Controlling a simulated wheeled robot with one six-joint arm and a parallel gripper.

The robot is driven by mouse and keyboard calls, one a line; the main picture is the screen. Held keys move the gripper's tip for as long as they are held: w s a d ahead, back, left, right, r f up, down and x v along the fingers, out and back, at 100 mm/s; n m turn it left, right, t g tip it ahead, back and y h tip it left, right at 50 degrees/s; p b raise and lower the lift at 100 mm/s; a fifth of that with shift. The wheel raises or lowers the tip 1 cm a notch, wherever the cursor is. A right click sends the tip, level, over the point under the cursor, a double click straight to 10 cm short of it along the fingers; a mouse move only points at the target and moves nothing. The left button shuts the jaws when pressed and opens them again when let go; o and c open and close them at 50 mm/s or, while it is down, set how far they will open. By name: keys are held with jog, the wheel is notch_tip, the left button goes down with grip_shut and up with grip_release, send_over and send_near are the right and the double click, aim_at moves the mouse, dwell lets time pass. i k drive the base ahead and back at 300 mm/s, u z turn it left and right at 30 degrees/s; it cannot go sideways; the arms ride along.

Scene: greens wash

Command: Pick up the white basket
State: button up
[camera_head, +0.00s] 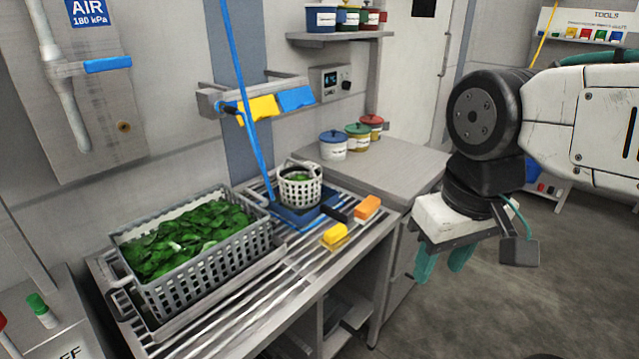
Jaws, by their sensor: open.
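The white basket (300,190) is small, round and slatted, with a handle and some greens inside. It stands upright on a blue square base (292,218) on the slatted metal rack. My gripper (441,268) hangs at the right, past the counter's edge and over the floor. Its teal fingers point down. It is open and empty, well apart from the basket.
A large grey crate (213,272) of leafy greens sits left of the basket on the rack (265,318). A yellow block (335,236) and an orange block (367,208) lie right of it. A blue pole (248,110) rises just behind. Lidded pots (333,146) stand on the back counter.

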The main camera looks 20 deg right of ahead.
aim_at(301, 192)
jog(key=k, duration=1.25)
jog(key=z, duration=0.7)
jog(key=i, duration=1.8)
jog(key=u, duration=0.55)
